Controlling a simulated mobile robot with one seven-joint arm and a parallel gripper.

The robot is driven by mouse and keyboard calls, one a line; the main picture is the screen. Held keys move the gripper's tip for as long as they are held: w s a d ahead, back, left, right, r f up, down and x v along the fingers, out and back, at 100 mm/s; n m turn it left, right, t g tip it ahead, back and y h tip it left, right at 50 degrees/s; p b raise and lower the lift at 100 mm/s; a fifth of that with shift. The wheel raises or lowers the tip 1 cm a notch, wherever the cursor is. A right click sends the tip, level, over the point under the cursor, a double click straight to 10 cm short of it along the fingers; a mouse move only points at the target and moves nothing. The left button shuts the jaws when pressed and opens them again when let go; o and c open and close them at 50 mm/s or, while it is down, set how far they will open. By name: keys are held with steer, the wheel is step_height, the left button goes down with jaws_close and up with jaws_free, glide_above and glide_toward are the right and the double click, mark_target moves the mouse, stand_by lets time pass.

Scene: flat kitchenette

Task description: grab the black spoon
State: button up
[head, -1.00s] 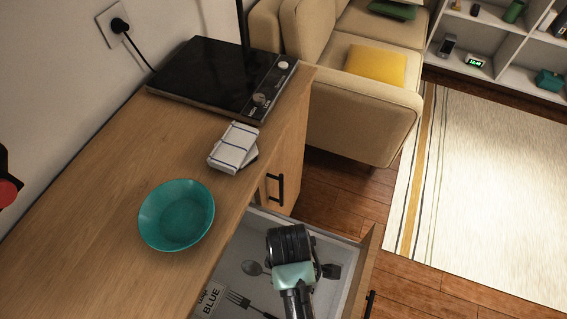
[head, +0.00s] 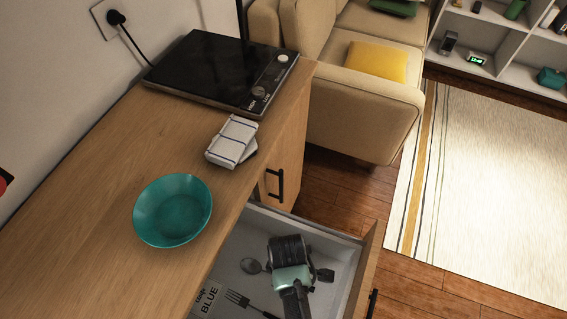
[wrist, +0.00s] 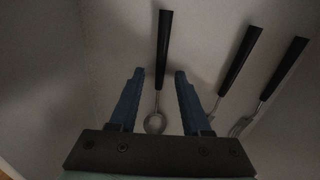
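In the wrist view, a spoon with a black handle (wrist: 163,48) and a metal bowl (wrist: 155,123) lies on the drawer floor. My gripper (wrist: 157,75) is open, its two blue fingers apart, with the spoon showing between them; I see no contact. A metal spoon bowl also shows beside my gripper in the head view (head: 250,266). My gripper (head: 290,268) is over the open drawer there, its fingertips hidden. A second black-handled utensil (wrist: 238,60) has its head partly hidden by the right finger. A black-handled fork (wrist: 283,70) lies right of it.
The drawer (head: 345,262) stands open below the wooden counter (head: 110,150). A teal bowl (head: 172,212), a folded cloth (head: 232,140) and a black cooktop (head: 220,75) are on the counter.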

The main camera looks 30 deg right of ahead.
jaws_close()
